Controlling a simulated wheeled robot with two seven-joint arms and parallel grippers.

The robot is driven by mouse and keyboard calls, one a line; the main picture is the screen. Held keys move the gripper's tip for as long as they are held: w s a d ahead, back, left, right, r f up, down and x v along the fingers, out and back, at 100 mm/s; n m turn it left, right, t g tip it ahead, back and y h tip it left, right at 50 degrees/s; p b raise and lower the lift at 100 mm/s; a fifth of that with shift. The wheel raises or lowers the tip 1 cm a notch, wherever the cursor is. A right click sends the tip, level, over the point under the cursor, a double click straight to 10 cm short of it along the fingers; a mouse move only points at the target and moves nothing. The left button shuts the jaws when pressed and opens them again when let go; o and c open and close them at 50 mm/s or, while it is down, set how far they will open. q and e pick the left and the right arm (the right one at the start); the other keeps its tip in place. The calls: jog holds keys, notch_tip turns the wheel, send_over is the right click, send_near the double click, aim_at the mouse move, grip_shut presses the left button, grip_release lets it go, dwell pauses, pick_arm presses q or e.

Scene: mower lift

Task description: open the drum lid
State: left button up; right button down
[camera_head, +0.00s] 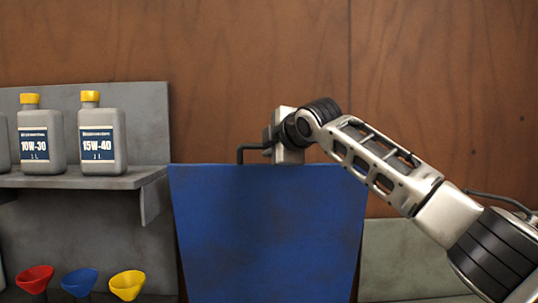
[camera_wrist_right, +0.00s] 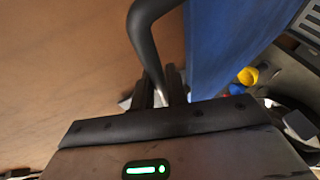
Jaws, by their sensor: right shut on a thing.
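The drum lid shows in the head view as a broad blue panel (camera_head: 268,230) standing raised, facing me, with its wide edge at the top. A black bent handle (camera_head: 243,152) sticks up at its top edge. My right gripper (camera_head: 270,143) is at this top edge. In the wrist view, my right gripper (camera_wrist_right: 160,92) is shut on the black handle (camera_wrist_right: 147,42), with the blue lid (camera_wrist_right: 228,40) just to the right. The drum's body and opening are hidden behind or below the panel. My left gripper is not in view.
A grey shelf (camera_head: 75,180) at the left holds oil bottles, among them 10W-30 (camera_head: 42,145) and 15W-40 (camera_head: 102,145). Red (camera_head: 35,279), blue (camera_head: 79,281) and yellow (camera_head: 127,284) funnels stand below. A wooden wall (camera_head: 230,50) is behind; the space above the lid is clear.

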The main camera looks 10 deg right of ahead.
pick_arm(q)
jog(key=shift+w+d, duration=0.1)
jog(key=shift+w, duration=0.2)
pick_arm(e)
jog(key=shift+w+f, duration=0.15)
jog(key=shift+w, duration=0.3)
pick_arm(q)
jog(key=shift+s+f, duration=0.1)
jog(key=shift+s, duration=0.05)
pick_arm(e)
jog(key=c, duration=1.4)
grip_release()
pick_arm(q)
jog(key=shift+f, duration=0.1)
